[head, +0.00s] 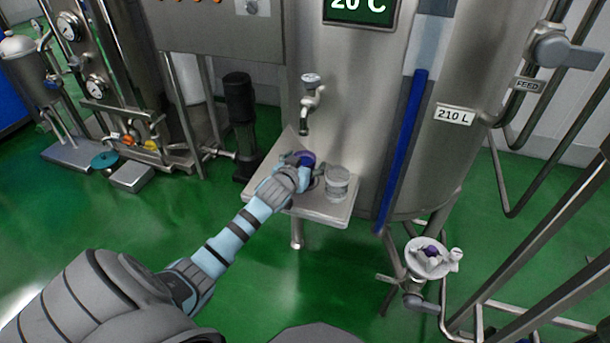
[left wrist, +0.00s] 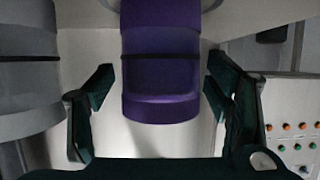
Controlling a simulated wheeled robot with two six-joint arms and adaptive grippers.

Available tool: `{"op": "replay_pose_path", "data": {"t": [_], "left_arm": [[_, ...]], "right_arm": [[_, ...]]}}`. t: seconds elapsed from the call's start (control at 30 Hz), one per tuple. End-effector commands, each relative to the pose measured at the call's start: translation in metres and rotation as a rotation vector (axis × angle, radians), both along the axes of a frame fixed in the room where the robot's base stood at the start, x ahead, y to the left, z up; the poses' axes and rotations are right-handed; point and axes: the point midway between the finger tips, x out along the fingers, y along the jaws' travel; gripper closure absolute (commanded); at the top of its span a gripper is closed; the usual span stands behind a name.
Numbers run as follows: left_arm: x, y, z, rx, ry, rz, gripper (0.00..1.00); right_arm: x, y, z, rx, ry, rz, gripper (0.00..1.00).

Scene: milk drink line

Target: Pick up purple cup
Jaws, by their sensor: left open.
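The purple cup (left wrist: 160,75) is in the middle of the left wrist view, with a dark band around it. In the head view only a part of the purple cup (head: 306,158) shows, beyond my left gripper, on a small metal shelf (head: 322,213) at the front of the big tank. My left gripper (head: 310,174) is open. In the left wrist view its two dark fingers (left wrist: 158,82) stand on either side of the cup, with a gap on both sides. My right gripper is in neither view.
A grey cup (head: 337,184) stands on the shelf just right of the purple one; it also shows at the left of the left wrist view (left wrist: 28,70). A tap (head: 309,104) juts out above the shelf. A blue vertical tube (head: 402,150) runs down the tank (head: 350,110) at the right.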

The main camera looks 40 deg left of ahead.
Motion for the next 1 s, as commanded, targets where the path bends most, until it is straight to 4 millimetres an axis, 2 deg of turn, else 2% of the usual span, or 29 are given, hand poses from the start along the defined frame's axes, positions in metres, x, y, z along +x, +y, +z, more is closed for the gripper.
{"op": "replay_pose_path", "data": {"t": [0.17, 0.5, 0.6, 0.87, 1.0], "left_arm": [[0.001, 0.0, 0.0, 0.001, 0.0, 0.0, 0.27], [0.0, 0.0, 0.001, 0.001, 0.0, 0.0, 0.8], [0.0, 0.0, 0.001, 0.002, 0.0, -0.001, 0.93], [-0.001, 0.0, 0.004, 0.001, 0.0, 0.001, 0.93], [-0.003, 0.0, 0.019, 0.003, -0.003, 0.001, 0.93]], "right_arm": [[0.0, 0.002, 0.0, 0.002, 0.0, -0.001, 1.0], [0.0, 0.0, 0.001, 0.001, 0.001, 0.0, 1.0], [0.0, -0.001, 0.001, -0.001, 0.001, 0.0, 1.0], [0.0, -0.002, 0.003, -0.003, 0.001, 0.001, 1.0], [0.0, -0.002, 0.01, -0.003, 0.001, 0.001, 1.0]]}}
